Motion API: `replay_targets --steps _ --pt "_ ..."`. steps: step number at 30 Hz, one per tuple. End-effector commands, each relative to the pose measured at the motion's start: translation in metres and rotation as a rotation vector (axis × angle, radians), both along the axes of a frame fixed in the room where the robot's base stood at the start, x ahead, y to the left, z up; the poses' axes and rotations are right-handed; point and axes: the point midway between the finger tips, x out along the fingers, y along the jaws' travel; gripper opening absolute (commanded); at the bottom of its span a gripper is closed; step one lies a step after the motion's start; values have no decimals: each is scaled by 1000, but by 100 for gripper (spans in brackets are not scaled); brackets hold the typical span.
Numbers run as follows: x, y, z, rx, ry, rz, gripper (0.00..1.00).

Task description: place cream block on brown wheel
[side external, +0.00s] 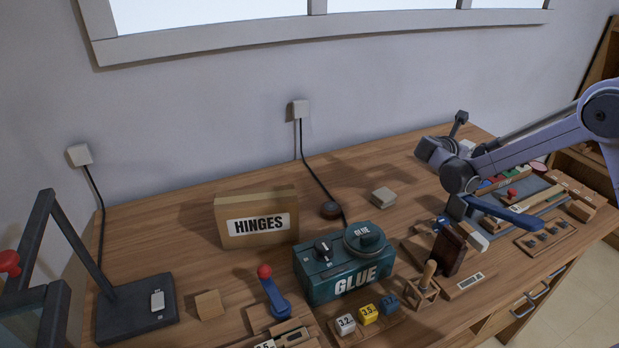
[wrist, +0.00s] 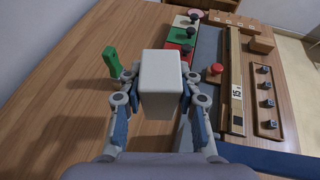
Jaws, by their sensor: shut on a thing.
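A cream block (wrist: 160,78) is held upright between the two fingers of my gripper (wrist: 160,88) in the wrist view. My gripper is shut on it, and the block appears above the wooden table. In the side external view my arm reaches in from the right, and its own links make the gripper and block hard to make out. A dark brown round disc (side external: 330,210), which looks like the brown wheel, lies flat on the table behind the teal GLUE box, well to the left of my arm. The wheel cannot be made out in the wrist view.
The HINGES box (side external: 257,218) and GLUE box (side external: 345,268) stand near the disc, with a black cable beside it. A small beige block (side external: 383,197) lies to its right. A green upright piece (wrist: 112,62) stands left of my gripper; a red button (wrist: 216,69) is right.

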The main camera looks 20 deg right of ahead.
Motion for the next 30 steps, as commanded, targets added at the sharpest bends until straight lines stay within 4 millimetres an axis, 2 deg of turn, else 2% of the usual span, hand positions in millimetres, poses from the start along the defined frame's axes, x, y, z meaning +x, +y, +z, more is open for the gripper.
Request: replay_targets --steps 5,9,15,18,23,30 --pt "24 62 8 1 1 141 1" --pt "41 123 15 1 1 273 1" --pt "52 195 24 0 0 429 1" --pt "54 218 26 0 1 477 1" --pt "55 239 27 0 0 515 1" --pt "69 276 5 -1 -1 522 1"
